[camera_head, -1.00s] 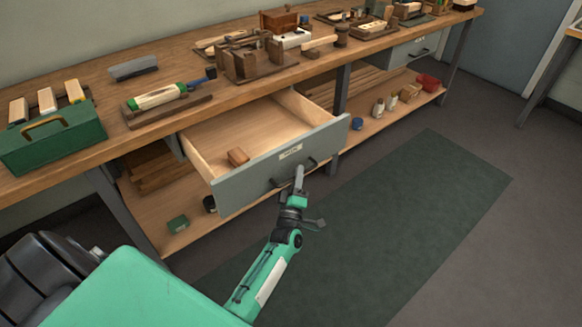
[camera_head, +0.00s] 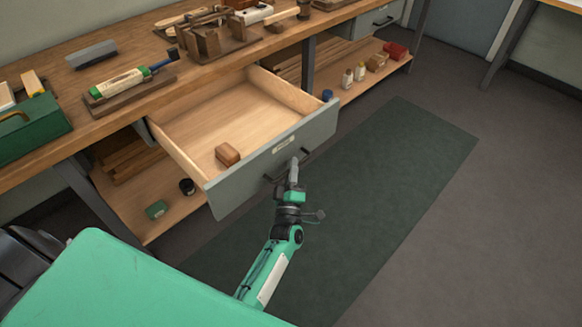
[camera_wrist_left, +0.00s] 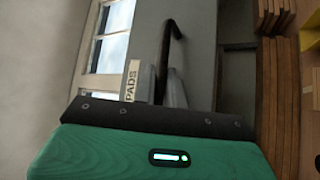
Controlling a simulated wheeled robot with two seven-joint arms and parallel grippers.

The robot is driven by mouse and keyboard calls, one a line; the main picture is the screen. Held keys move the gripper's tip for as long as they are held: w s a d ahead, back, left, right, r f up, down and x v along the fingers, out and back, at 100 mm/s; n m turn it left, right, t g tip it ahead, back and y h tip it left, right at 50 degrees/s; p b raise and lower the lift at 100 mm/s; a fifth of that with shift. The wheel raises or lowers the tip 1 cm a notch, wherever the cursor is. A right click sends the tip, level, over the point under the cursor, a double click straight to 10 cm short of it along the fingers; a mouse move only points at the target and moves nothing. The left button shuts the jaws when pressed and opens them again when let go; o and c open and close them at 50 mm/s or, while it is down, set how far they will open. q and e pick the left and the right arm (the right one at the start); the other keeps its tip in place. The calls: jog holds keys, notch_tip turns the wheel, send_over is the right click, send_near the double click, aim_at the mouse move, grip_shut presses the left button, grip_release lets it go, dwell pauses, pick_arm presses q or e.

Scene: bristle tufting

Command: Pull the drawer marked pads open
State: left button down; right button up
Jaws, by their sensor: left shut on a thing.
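The grey drawer front (camera_head: 250,180) stands well out from under the wooden workbench, and its open wooden tray shows inside. Its label (camera_wrist_left: 131,80) reads PADS in the left wrist view; in the head view the label (camera_head: 283,143) is too small to read. My left gripper (camera_head: 293,170) is at the dark bar handle (camera_head: 305,156) on the drawer front, shut on it. In the left wrist view my fingers (camera_wrist_left: 160,88) lie on both sides of the handle (camera_wrist_left: 167,60). A small brown block (camera_head: 228,154) lies in the drawer. My right gripper is not in view.
A lower shelf (camera_head: 145,225) holds a green box (camera_head: 156,210) and a dark jar (camera_head: 188,186). The floor around the dark green mat (camera_head: 400,165) is clear.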

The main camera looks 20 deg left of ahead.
pick_arm(q)
jog(key=c, duration=1.7)
grip_release()
jog(key=shift+c, duration=0.2)
jog(key=shift+s, duration=0.1)
jog(key=v, duration=1.3)
jog(key=shift+s+f, duration=0.2)
jog(key=shift+s, duration=0.1)
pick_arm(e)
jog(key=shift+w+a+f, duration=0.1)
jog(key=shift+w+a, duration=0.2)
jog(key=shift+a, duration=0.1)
pick_arm(q)
jog(key=shift+d, duration=0.1)
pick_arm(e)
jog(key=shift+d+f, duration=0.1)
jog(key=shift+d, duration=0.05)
